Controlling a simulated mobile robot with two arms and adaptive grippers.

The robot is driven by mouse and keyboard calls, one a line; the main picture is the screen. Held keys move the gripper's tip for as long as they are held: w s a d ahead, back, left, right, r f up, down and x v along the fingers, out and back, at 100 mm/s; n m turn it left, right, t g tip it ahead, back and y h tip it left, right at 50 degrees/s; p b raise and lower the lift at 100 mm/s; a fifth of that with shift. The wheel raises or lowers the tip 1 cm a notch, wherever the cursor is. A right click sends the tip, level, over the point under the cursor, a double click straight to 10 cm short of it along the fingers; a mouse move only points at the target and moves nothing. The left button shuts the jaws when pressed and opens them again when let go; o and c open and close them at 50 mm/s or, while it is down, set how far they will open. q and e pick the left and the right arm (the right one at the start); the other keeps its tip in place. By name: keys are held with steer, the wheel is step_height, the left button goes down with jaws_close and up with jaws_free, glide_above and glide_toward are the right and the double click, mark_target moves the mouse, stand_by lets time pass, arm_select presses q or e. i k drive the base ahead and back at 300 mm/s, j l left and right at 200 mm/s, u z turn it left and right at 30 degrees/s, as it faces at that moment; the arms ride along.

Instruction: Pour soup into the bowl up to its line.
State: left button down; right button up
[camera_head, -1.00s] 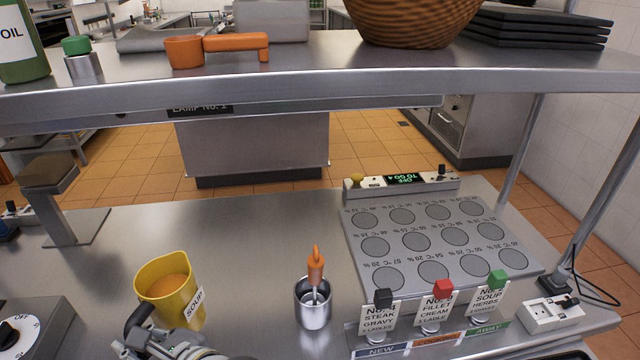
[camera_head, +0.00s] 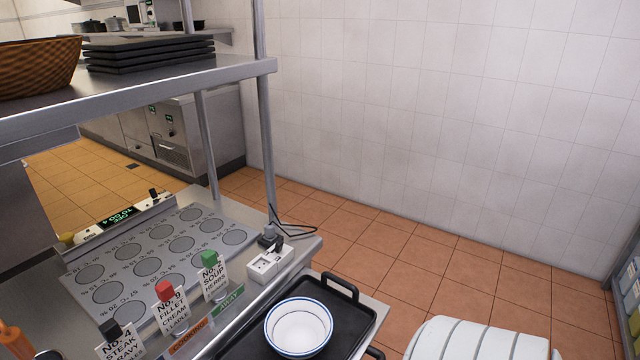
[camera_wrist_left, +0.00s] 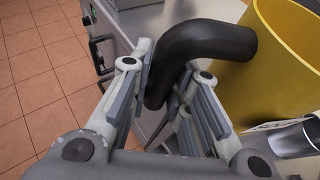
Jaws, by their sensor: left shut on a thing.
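The white bowl (camera_head: 299,327) with blue lines near its rim sits upright on a black tray (camera_head: 343,313) at the bottom of the head view. Its inside looks white and empty. In the left wrist view the yellow soup jug (camera_wrist_left: 262,75) is at the upper right, with its black handle (camera_wrist_left: 215,42) reaching between my fingers. My left gripper (camera_wrist_left: 168,92) is shut on that handle. The soup inside the jug is hidden from this angle. Neither gripper shows in the head view now.
A grey panel of round pads (camera_head: 165,255) and card stands with black, red and green knobs (camera_head: 164,290) lie left of the tray. A white socket box (camera_head: 270,263) is just behind it. An overhead shelf (camera_head: 150,88) spans the upper left. A steel cup (camera_wrist_left: 292,140) is beside the jug.

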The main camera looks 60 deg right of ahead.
mark_target(297, 328)
steer(key=z, duration=2)
steer(key=j, duration=0.35)
steer(key=i+j, duration=0.15)
steer(key=j, duration=0.2)
